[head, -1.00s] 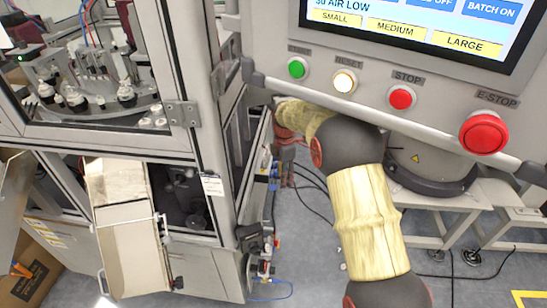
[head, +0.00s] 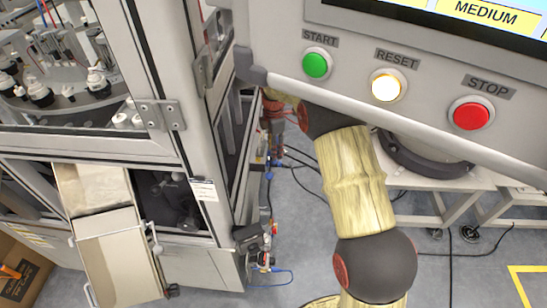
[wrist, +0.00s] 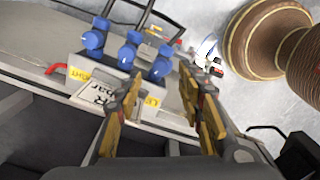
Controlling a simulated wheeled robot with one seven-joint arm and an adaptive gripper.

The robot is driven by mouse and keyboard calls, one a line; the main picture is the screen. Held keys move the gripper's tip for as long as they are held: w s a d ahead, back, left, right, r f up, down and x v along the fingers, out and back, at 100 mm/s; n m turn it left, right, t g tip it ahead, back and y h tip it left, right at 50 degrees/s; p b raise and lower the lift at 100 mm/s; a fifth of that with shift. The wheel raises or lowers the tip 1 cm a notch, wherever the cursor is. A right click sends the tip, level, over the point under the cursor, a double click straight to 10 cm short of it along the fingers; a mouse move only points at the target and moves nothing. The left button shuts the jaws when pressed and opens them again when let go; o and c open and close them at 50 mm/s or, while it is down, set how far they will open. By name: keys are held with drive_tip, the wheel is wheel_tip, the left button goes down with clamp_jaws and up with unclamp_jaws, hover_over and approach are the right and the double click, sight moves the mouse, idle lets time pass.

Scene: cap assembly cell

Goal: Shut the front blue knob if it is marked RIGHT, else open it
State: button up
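In the wrist view three blue knobs stand in a row on a light grey block: a left one (wrist: 93,41), a middle one (wrist: 127,54) and a right one (wrist: 160,68). Another yellow tag (wrist: 152,100), seemingly reading LEFT, is at the right end, partly behind a finger. Which knob is the front one is unclear. My gripper (wrist: 160,76) is open, its fingertips either side of the right knob's image; contact cannot be told. The head view does not show my gripper.
A red handle (wrist: 56,68) is left of the block. In the head view a grey machine frame (head: 205,130) stands left, with a metal chute (head: 118,255). A control panel with START (head: 316,65), RESET (head: 388,86) and STOP (head: 470,114) buttons overhangs my arm. Cables lie on the floor.

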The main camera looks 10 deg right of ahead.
wheel_tip(320, 180, down, 4)
drive_tip(key=shift+f+b, duration=0.25)
drive_tip(key=shift+b, duration=0.45)
drive_tip(key=shift+c, duration=0.6)
drive_tip(key=c, duration=0.7)
clamp_jaws()
